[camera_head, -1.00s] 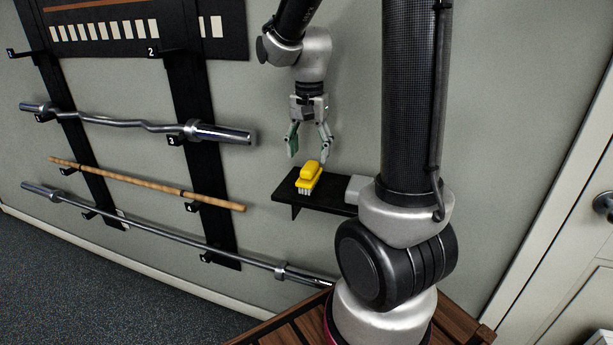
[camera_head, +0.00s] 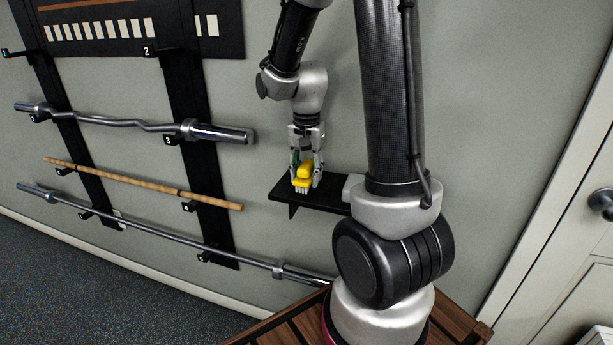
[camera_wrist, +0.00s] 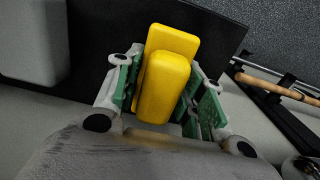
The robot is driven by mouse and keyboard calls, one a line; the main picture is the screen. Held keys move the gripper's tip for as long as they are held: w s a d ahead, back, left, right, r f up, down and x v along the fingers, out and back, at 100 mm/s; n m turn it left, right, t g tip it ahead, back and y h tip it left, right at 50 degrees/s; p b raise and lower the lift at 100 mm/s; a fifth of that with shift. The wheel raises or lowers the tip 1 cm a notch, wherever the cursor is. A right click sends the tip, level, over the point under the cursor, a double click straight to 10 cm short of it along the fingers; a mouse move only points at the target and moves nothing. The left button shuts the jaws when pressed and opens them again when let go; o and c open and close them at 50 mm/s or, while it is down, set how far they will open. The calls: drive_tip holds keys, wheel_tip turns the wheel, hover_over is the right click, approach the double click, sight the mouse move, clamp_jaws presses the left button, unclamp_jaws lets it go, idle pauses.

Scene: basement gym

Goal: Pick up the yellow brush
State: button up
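The yellow brush (camera_head: 303,174) has pale bristles facing down. It is at the small black shelf (camera_head: 330,194) on the wall, low at the shelf's left part; I cannot tell whether the bristles rest on it. My gripper (camera_head: 306,178) points down over the shelf with one finger on each side of the brush. In the wrist view the brush (camera_wrist: 164,86) lies between the green finger pads of my gripper (camera_wrist: 160,95). The pads are drawn in close along both its sides, and the gripper looks shut on it.
Left of the shelf, a wall rack holds a curved bar (camera_head: 130,123), a wooden stick (camera_head: 140,183) and a long straight bar (camera_head: 170,238). A slatted wooden bench (camera_head: 275,325) stands at the bottom. A door handle (camera_head: 602,204) is at the far right.

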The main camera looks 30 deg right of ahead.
sight(307, 164)
drive_tip(key=shift+c, duration=1.3)
wheel_tip(307, 164, up, 10)
drive_tip(key=shift+r, duration=0.1)
drive_tip(key=o, duration=0.5)
drive_tip(key=c, duration=0.4)
drive_tip(key=shift+o, duration=0.2)
